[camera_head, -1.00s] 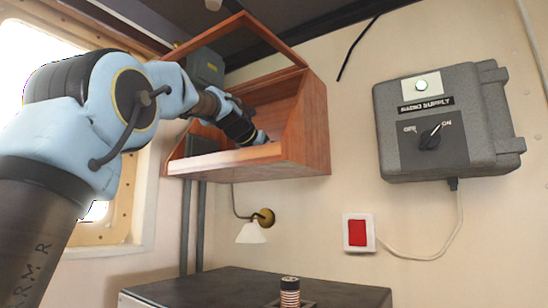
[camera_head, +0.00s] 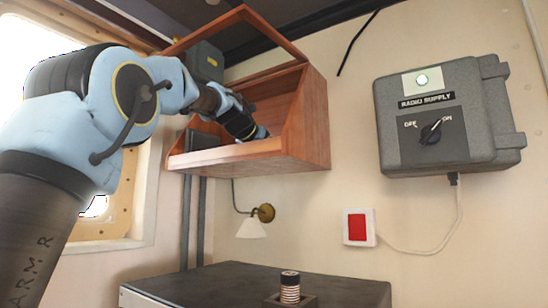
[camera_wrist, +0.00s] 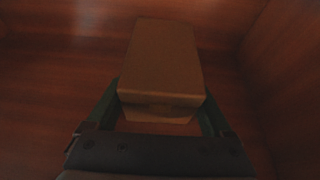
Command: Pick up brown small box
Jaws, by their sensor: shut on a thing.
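The brown small box (camera_wrist: 160,62) shows in the wrist view, between the two fingers of my gripper (camera_wrist: 161,108). My gripper is shut on it, with one finger along each side. Around it is the dark reddish wood inside of the shelf. In the head view my gripper (camera_head: 258,135) reaches into the open wooden wall shelf (camera_head: 307,130), just above its front lip. The box is hidden in the head view. I cannot tell whether the box touches the shelf floor.
The shelf's front lip, side walls and raised frame surround my gripper closely. A grey radio supply box (camera_head: 440,115) hangs on the wall at right. A wall lamp (camera_head: 252,228) is below the shelf. A striped cylinder (camera_head: 290,288) stands on the dark cabinet top (camera_head: 230,285).

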